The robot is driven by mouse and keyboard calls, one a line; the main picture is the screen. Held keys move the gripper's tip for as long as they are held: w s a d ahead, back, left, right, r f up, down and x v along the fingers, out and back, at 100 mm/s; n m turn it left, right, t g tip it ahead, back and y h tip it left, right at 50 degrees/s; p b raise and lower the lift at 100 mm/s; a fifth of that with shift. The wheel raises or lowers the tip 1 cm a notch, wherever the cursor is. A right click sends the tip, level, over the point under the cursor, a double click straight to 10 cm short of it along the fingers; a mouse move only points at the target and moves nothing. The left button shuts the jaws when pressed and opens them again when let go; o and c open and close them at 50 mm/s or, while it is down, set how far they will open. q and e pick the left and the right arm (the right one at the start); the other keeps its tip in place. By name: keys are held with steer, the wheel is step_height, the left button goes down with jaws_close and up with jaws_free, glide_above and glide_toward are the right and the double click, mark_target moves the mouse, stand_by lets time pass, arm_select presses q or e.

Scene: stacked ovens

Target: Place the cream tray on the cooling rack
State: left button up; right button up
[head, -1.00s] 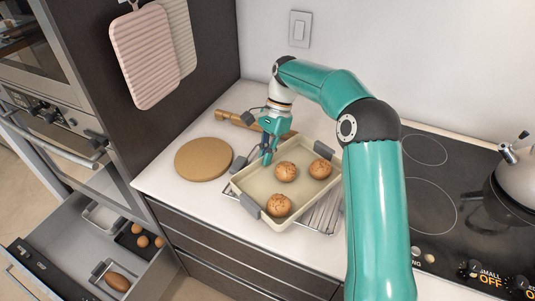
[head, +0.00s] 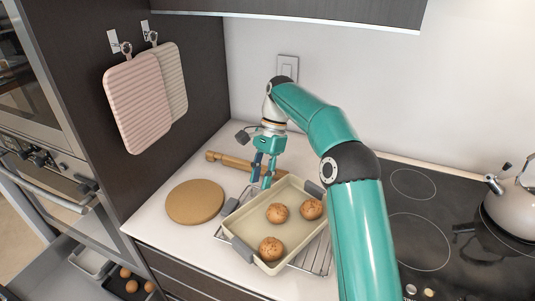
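The cream tray (head: 292,232) rests at a slant on the wire cooling rack (head: 319,262), whose wires show past its left and right edges. It has grey grips at two opposite ends and holds three brown rolls (head: 278,213). My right gripper (head: 263,181) points down at the tray's back-left rim, with its two fingers a little apart and nothing seen between them. I cannot tell whether the fingertips touch the rim. My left gripper is out of view.
A round wooden board (head: 195,202) lies left of the rack, with a wooden rolling pin (head: 227,162) behind it. The black cooktop (head: 425,220) with a kettle (head: 512,213) is at right.

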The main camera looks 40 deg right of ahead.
steer(key=p+v, duration=0.3)
steer(key=v, duration=0.3)
steer(key=shift+d, duration=0.1)
stand_by(0.5)
